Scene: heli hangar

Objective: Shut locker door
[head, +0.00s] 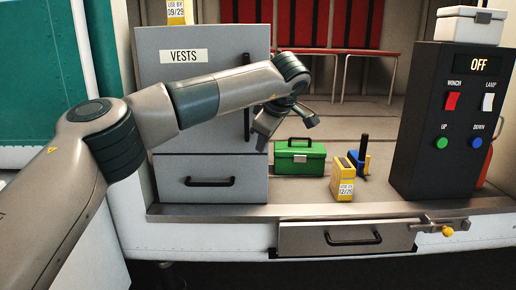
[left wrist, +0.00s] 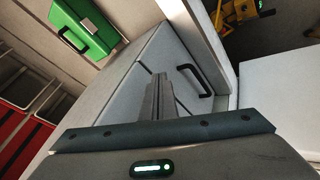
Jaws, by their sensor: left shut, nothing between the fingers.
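The grey locker has a door (head: 200,100) labelled VESTS with a dark vertical handle (head: 246,125) near its right edge. The door looks flush or nearly flush with the front; a small gap cannot be told. My left gripper (head: 264,138) is by the door's right edge, pointing down, shut and empty. My forearm crosses in front of the door and hides part of it. In the left wrist view the shut fingers (left wrist: 160,82) are over the grey locker front. My right gripper is not in view.
Below the door is a drawer (head: 212,189) with a black handle, also in the left wrist view (left wrist: 195,81). A green case (head: 300,165), a yellow box (head: 342,180) and a black control box (head: 447,140) stand to the right on the ledge. Red seats are behind.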

